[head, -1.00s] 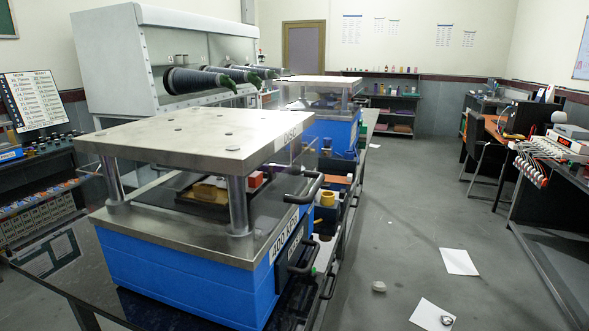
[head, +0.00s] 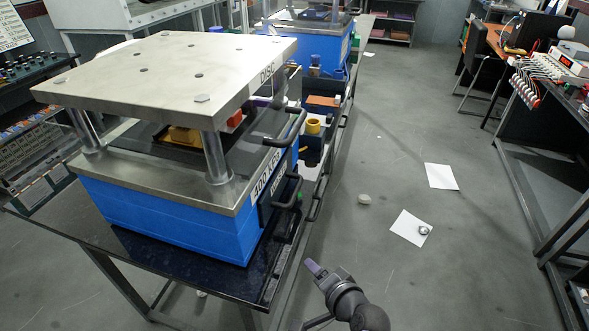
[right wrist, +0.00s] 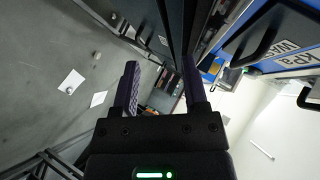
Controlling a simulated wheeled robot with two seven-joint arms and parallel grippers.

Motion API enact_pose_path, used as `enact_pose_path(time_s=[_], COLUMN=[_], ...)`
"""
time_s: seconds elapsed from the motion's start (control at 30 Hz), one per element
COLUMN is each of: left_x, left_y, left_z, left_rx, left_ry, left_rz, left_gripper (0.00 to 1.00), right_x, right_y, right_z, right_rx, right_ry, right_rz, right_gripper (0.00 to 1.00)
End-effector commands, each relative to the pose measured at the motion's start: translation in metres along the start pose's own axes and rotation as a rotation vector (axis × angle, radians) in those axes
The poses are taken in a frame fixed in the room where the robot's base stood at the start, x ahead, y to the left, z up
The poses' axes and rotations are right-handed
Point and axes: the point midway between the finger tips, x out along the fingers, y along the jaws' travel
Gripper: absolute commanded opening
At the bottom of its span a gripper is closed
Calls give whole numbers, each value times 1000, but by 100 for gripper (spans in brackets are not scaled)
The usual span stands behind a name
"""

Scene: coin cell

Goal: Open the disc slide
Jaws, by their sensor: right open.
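The press labelled DISC (head: 160,68) stands on the near end of the bench, with a steel top plate, steel posts and a blue base. A black upper handle (head: 296,124) sticks out on its right side, and a lower black handle (head: 291,191) sits on the blue side. Inside, a dark tray holds a yellow piece (head: 180,136). My right gripper (head: 314,268) is open and empty, below and right of the handles, apart from them. In the right wrist view its fingers (right wrist: 160,78) are spread, with a black handle (right wrist: 262,45) to their right. My left gripper is not in view.
The dark bench (head: 180,252) runs away from me, with a second blue press (head: 310,38) further back. A yellow cup-like part (head: 313,126) sits beside the near press. Paper sheets (head: 441,177) lie on the open grey floor. A desk with equipment is at right.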

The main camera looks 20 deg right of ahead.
Motion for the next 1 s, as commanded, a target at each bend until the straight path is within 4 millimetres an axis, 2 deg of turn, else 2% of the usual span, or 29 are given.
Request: enact_pose_path(time_s=[0.03,0.07,0.1,0.2,0.27,0.37,0.73,0.83,1.0], left_x=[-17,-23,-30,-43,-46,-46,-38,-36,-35], left_y=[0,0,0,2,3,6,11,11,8], left_z=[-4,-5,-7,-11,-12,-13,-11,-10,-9], left_rx=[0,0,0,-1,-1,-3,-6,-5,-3], left_ry=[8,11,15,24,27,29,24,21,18], left_rz=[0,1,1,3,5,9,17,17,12], left_gripper=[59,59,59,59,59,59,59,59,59], right_x=[-9,-14,-24,-52,-64,-68,-3,7,13], right_y=[-53,-80,-116,-186,-208,-224,-260,-265,-270], right_z=[-25,-38,-56,-90,-100,-107,-122,-125,-127], right_rx=[88,147,225,381,435,473,472,472,471], right_ry=[40,60,80,98,96,91,91,92,92], right_rz=[-107,-174,-266,-465,-537,-588,-586,-585,-584], right_gripper=[57,57,57,57,57,57,57,57,57])
